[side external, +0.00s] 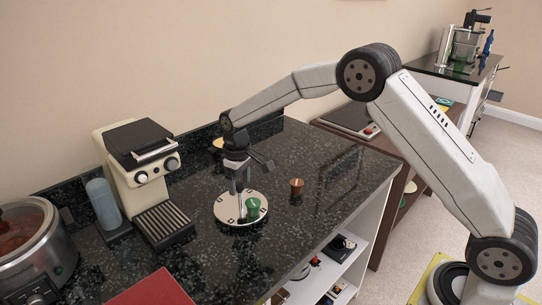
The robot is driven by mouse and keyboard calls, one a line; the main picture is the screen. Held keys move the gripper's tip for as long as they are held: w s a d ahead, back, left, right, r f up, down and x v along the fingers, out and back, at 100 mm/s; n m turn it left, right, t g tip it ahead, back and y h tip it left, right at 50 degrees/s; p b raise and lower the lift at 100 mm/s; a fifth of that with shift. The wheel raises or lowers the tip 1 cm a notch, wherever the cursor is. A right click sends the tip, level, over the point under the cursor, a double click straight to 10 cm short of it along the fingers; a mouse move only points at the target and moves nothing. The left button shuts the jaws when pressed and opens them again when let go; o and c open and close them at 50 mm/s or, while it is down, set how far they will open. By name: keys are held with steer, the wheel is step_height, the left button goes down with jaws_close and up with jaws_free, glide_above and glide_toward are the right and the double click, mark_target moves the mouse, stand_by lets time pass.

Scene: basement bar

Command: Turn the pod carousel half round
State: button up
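The pod carousel (228,210) is a round white disc with dark marks, low on the dark speckled counter. A green pod (253,206) stands on its right front part. My gripper (238,190) points down over the disc's back part, just behind and left of the green pod. Its fingertips are at or just above the disc; I cannot tell whether they touch it or a post at its centre. The fingers are small and dark here, so whether they are open or shut is unclear. My gripper hides part of the disc's back.
A copper pod (296,187) stands on the counter right of the carousel. A cream coffee machine (127,178), a grey-blue cylinder (103,203) and a round cooker (28,246) stand left. A red item (152,290) lies at the front. The counter's right part is clear.

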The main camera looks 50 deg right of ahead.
jaws_close()
stand_by(1.3)
